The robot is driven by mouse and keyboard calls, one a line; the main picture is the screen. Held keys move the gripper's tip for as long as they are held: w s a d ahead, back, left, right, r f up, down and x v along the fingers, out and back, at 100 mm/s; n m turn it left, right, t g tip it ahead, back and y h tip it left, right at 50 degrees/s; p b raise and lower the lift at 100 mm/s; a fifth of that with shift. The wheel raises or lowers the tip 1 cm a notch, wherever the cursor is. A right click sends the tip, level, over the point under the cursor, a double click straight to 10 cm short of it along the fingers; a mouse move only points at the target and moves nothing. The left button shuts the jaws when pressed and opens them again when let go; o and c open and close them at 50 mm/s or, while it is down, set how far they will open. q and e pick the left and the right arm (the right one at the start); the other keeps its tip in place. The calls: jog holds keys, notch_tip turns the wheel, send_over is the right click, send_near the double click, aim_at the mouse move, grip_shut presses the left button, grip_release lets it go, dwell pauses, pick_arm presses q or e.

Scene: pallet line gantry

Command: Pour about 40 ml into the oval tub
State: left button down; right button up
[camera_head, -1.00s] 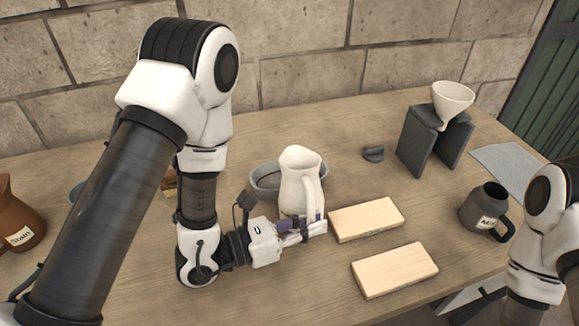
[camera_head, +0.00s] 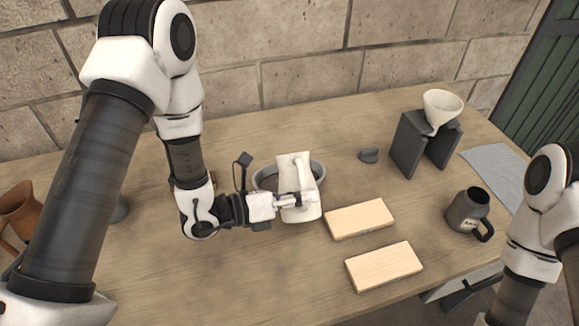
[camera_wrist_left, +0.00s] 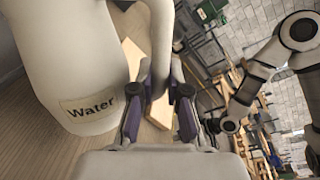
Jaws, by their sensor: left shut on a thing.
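The cream jug (camera_head: 297,172) is tipped, its base toward me and its mouth toward the back, over the grey oval tub (camera_head: 318,172). Its label reads "Water" in the left wrist view (camera_wrist_left: 62,50). My left gripper (camera_head: 298,199) is shut on the jug's handle, and its fingers (camera_wrist_left: 160,100) show around the handle in the left wrist view. The jug hides the middle of the tub. I see no stream, and the liquid level cannot be seen. My right arm is at the right edge; its gripper is not clearly in view.
Two wooden blocks (camera_head: 359,219) (camera_head: 384,266) lie right of the jug. A dark labelled mug (camera_head: 466,210), a cream funnel cup (camera_head: 441,106) on a dark stand (camera_head: 408,145), a small grey piece (camera_head: 369,155) and a grey mat (camera_head: 490,165) are further right. A brown jug (camera_head: 20,208) stands far left.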

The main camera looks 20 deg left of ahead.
pick_arm(q)
jog(key=shift+w+a+r+n+p, duration=0.15)
jog(key=shift+w+r+n+p, duration=0.1)
jog(key=shift+n+p, duration=0.3)
jog(key=shift+w+a+r+n+g+p, duration=0.35)
jog(key=shift+n+p, duration=0.5)
jog(key=shift+p, duration=0.6)
jog(key=shift+s+d, duration=0.1)
jog(key=shift+s+d+r, duration=0.15)
jog(key=shift+s+d, duration=0.4)
jog(key=shift+s, duration=0.35)
dwell(0.3)
jog(key=shift+r+p, duration=0.1)
jog(key=shift+p, duration=0.25)
dwell(0.4)
jog(key=s+f+m+b, duration=0.1)
jog(key=m+b, duration=0.1)
jog(key=b, duration=0.1)
jog(key=s+d+f+m+t+b, duration=0.1)
jog(key=b, duration=0.3)
jog(key=s+f+m+b, duration=0.1)
jog(key=m+b, duration=0.1)
jog(key=b, duration=0.1)
jog(key=shift+d+f+m+t+b, duration=0.15)
jog(key=shift+f+m+t+b, duration=0.1)
jog(key=shift+f+m+b, duration=0.1)
